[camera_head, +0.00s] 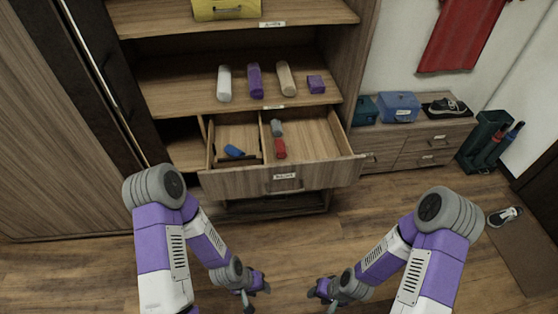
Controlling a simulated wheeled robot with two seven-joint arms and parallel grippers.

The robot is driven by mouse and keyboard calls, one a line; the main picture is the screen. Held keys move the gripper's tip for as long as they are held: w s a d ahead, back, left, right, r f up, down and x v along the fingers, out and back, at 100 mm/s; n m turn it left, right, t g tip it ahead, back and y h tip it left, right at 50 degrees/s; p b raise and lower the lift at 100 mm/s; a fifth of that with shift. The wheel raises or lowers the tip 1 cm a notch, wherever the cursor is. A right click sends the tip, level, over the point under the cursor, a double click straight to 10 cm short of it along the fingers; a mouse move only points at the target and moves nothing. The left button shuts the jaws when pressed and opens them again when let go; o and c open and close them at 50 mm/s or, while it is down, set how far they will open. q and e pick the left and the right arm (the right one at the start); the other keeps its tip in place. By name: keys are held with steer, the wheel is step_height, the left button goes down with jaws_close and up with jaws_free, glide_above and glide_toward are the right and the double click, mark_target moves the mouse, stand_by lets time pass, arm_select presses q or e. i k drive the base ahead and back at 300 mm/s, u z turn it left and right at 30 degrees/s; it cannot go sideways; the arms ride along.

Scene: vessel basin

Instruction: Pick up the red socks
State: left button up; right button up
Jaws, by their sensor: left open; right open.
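The red socks (280,149) lie as a small folded bundle in the larger right compartment of an open drawer (322,178), near its divider. A grey bundle (276,128) lies just behind them. A blue bundle (234,151) lies in the left compartment. My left gripper (256,294) is open and empty, low in front of the drawer. My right gripper (322,297) is open and empty, to the right of it. Both are well apart from the socks.
A low cabinet (440,134) at right bears blue boxes (399,107) and a shoe (445,108). Another shoe (504,216) lies on the floor. Floor before the drawer is clear.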

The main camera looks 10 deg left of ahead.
mark_target(280, 146)
steer(key=z, duration=1)
steer(key=i, duration=0.9)
steer(key=u, duration=2.45)
